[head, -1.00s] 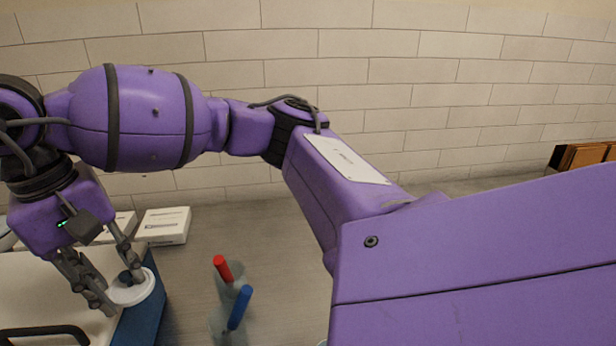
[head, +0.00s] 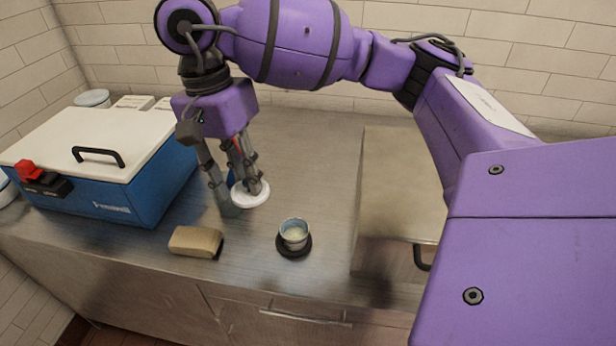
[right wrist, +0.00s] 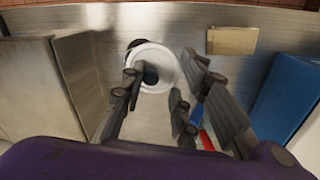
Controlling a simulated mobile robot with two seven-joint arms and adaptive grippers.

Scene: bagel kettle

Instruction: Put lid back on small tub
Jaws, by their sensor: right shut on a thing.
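The white round lid (head: 262,196) with a dark knob is in my right gripper (head: 240,190), held above the counter to the right of the blue cooler. In the right wrist view the lid (right wrist: 168,60) shows between the fingers of the right gripper (right wrist: 157,88), which is shut on its knob. The small tub (head: 294,230) stands open and upright on a round black base, to the right of and nearer than the lid, with pale contents. My left gripper is in neither view.
The blue cooler (head: 150,198) with white top stands left. A tan sponge-like block (head: 196,241) lies near the front edge. A large metal box (head: 395,185) stands right of the tub.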

